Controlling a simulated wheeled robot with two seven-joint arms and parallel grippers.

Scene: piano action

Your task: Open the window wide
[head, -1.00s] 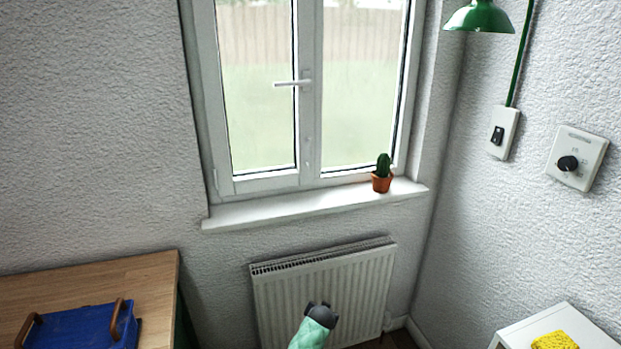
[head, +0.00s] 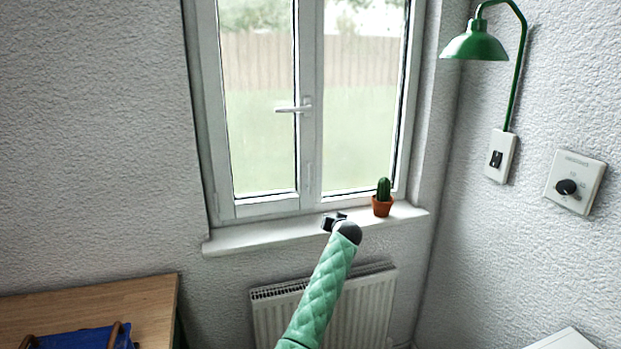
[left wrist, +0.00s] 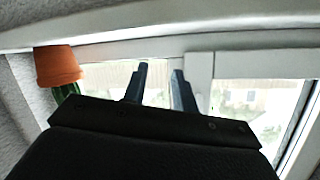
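The white-framed window (head: 309,165) has two glazed sashes, and both look closed in the frame. Its white handle (head: 291,108) sits on the middle post and lies horizontal, pointing left. My left gripper (head: 328,221), on a green quilted arm, is in front of the sill, below the handle and left of the cactus, apart from both. In the left wrist view, which is upside down, the left gripper (left wrist: 158,85) has its two dark fingers apart with nothing between them. The window frame (left wrist: 200,68) shows beyond them. My right gripper is not in view.
A potted cactus (head: 382,204) stands on the right part of the white sill (head: 265,234); its pot also shows in the left wrist view (left wrist: 57,66). A radiator (head: 275,315) is below. A green lamp (head: 474,45) hangs at right. The sill's left part is clear.

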